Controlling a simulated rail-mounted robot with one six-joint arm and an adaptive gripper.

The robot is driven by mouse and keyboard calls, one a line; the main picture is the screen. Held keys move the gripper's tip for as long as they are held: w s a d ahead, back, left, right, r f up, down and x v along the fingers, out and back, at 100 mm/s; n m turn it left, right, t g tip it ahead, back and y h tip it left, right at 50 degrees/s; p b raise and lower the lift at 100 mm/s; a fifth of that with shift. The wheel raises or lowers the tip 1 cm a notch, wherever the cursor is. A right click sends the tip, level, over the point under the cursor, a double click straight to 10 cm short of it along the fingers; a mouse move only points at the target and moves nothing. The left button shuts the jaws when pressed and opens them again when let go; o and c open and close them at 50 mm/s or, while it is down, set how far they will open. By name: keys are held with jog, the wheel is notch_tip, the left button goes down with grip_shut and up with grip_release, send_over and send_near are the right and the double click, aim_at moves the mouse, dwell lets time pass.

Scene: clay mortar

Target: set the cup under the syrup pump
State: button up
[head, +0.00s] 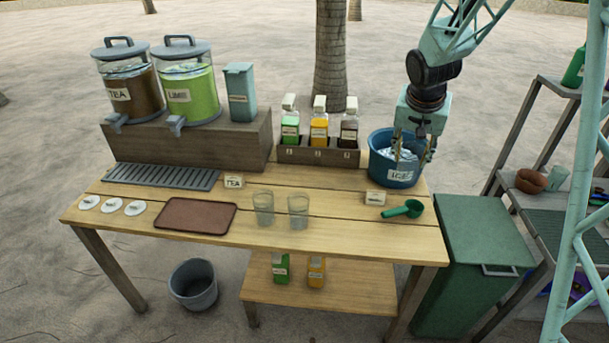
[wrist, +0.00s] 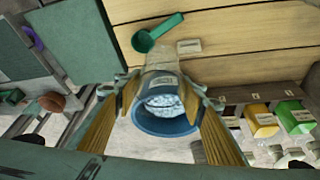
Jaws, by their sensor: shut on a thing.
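My gripper (head: 412,152) is at the blue ice bucket (head: 382,168) at the right back of the table. Its fingers are closed around a clear cup (wrist: 165,88), hard to make out against the bucket (wrist: 165,128) and the ice behind it. I cannot tell how full the cup is. Three syrup bottles with pale tops stand in a wooden rack left of the bucket: green (head: 290,130), orange (head: 319,130) and dark (head: 349,130). The rack front (head: 318,156) carries number labels. Two more clear glasses (head: 263,208) (head: 298,211) stand upright mid-table.
A green scoop (head: 403,209) and small sign (head: 375,198) lie before the bucket. Tea (head: 130,92) and lime (head: 190,92) dispensers stand on a block at left. A brown tray (head: 195,216) is front left. Table surface before the rack is clear.

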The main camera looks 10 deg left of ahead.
aim_at(320, 129)
jog(key=shift+a, duration=0.15)
dwell(0.3)
jog(key=w+a+f+n+p, duration=0.1)
jog(key=a+f, duration=0.3)
jog(key=a, duration=0.4)
jog(key=w+a+f+n+y+p, duration=0.1)
jog(key=w+a+f+p, duration=0.2)
jog(key=a, duration=0.5)
jog(key=w+a+f+n+p, duration=0.1)
jog(key=w+a+f+p, duration=0.1)
jog(key=a+f, duration=0.3)
jog(key=a+p, duration=0.1)
jog(key=a, duration=0.3)
jog(key=shift+f+n, duration=0.15)
jog(key=shift+n, duration=0.15)
jog(key=shift+w, duration=0.15)
jog(key=w+a+p, duration=0.2)
jog(key=w, duration=0.5)
jog(key=w+a+f+p, duration=0.1)
jog(key=w+a+p, duration=0.1)
jog(key=w, duration=0.6)
jog(key=shift+w+a+f+p, duration=0.15)
jog(key=shift+a+f+p, duration=0.1)
jog(key=shift+p, duration=0.4)
